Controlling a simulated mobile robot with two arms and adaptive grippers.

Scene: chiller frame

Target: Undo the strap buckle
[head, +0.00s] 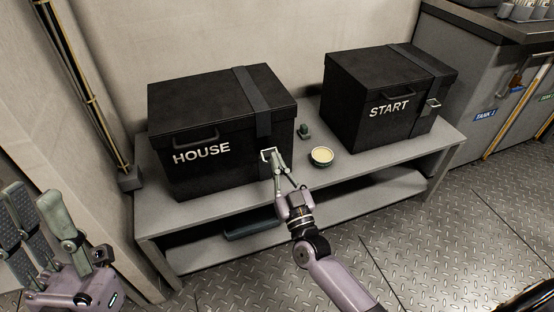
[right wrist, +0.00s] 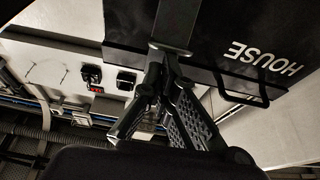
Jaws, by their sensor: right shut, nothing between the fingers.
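The black box marked HOUSE (head: 190,170) stands on the bench with a dark grey strap (head: 263,115) over its lid and down its front. A light, square-framed buckle (head: 268,155) sits low on that strap. My right gripper (head: 275,158) is shut and empty, its fingertips at the buckle; I cannot tell whether they touch it. My left gripper (head: 38,203) is open and empty at the left edge, away from the boxes.
A second black box marked START (head: 375,125) has its own strap and buckle (head: 432,104).

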